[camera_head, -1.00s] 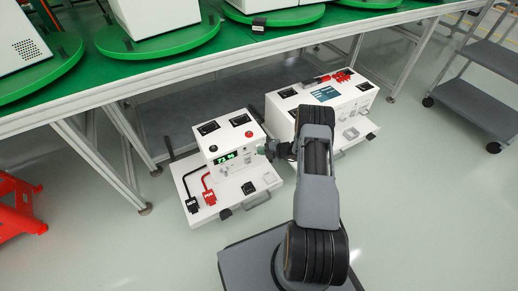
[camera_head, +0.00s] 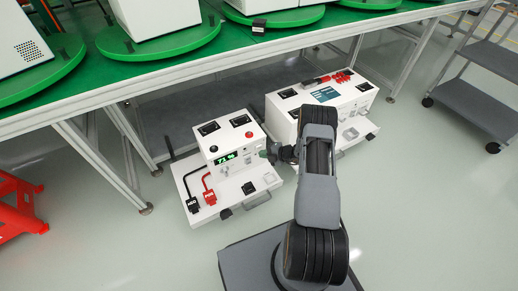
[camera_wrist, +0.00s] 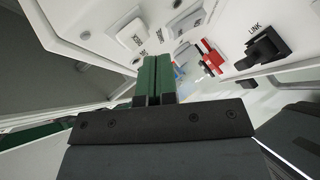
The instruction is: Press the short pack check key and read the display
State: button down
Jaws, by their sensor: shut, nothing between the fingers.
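The white pack tester (camera_head: 232,137) stands on a white tray under the bench. Its green lit display (camera_head: 224,160) reads roughly 71 or 73 with a percent sign; the last digit is hard to read. My gripper (camera_head: 267,153) is at the right end of the tester's front. In the wrist view its green fingers (camera_wrist: 155,80) are shut together and empty, in front of the white panel. Two pale keys, a left one (camera_wrist: 131,35) and a right one (camera_wrist: 186,22), show beyond the fingertips. Their labels are too small to read. Contact with a key cannot be told.
A black LINK connector (camera_wrist: 264,47) and a red plug (camera_wrist: 210,56) are at the right in the wrist view. Black (camera_head: 192,204) and red (camera_head: 209,197) plugs lie on the tray. A second white unit (camera_head: 345,105) stands close right. The bench edge (camera_head: 180,82) overhangs behind.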

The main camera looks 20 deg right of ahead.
jog(key=shift+s+d+p, duration=0.15)
jog(key=shift+s+p, duration=0.35)
jog(key=shift+s, duration=0.75)
jog(key=shift+s+d+p, duration=0.15)
jog(key=shift+s+p, duration=0.35)
jog(key=shift+s, duration=0.75)
jog(key=s+a+r+n+g+p, duration=0.1)
jog(key=a+r+n+g+p, duration=0.15)
jog(key=r+n+p, duration=0.65)
jog(key=s+a+r+n+g+p, duration=0.15)
jog(key=a+r+n, duration=0.35)
jog(key=r, duration=1)
jog(key=s+a+r+n+g+p, duration=0.1)
jog(key=a+r+n+g+p, duration=0.2)
jog(key=r+n, duration=0.75)
jog(key=s+r+n+h+p, duration=0.3)
jog(key=s+r+n+p, duration=0.2)
jog(key=r+n, duration=0.3)
jog(key=s+r+n+t+h+p, duration=0.1)
jog(key=s+r+n+h+p, duration=0.2)
jog(key=r, duration=1.1)
jog(key=s+r+n+h+p, duration=0.3)
jog(key=s+r+n+p, duration=0.5)
jog(key=r+n, duration=0.4)
jog(key=shift+s+a+n+t+p, duration=0.2)
jog(key=shift+a+n+t+p, duration=0.15)
jog(key=shift+n+p, duration=0.25)
